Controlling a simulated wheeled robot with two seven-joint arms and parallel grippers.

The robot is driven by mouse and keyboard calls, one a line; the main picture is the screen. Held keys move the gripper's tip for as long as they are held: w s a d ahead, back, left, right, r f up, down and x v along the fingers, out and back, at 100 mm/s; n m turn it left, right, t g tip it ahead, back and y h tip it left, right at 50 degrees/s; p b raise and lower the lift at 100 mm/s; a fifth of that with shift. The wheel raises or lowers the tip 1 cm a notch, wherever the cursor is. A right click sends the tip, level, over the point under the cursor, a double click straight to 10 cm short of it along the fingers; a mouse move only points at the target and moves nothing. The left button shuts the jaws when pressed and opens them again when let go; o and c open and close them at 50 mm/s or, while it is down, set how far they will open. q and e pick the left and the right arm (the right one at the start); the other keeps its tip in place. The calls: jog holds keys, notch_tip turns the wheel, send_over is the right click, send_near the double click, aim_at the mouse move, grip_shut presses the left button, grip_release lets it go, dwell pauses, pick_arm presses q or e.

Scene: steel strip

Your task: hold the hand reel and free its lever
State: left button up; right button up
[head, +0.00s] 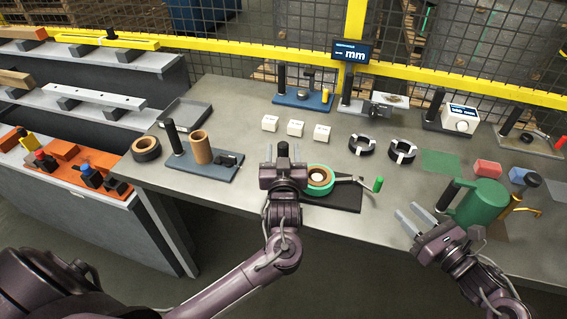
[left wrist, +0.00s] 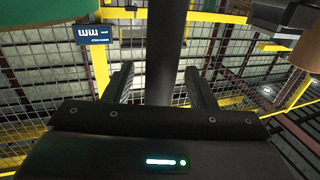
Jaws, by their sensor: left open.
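The hand reel has a green ring with a tan core (head: 320,178) on a black base plate (head: 335,199). A thin lever arm with a green knob (head: 378,184) sticks out to its right. A dark upright post (head: 283,149) stands at its left. My left gripper (head: 283,158) is at this post. In the left wrist view the post (left wrist: 165,60) rises between the two spread fingers, with a gap on each side. A green and brown part of the reel (left wrist: 40,18) fills the top left corner. My right gripper (head: 408,209) is open and empty, right of and nearer than the knob.
A green can with a brass spout (head: 482,205) stands close right of my right gripper. Two black-and-white rings (head: 402,152) and several white blocks (head: 296,128) lie behind the reel. A post stand with a tan tube (head: 202,147) is to the left. Bare table lies in front.

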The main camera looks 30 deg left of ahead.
pick_arm(q)
jog(key=shift+x, duration=0.9)
jog(key=shift+c, duration=0.3)
grip_shut()
jog(key=shift+f, duration=0.15)
dwell(0.5)
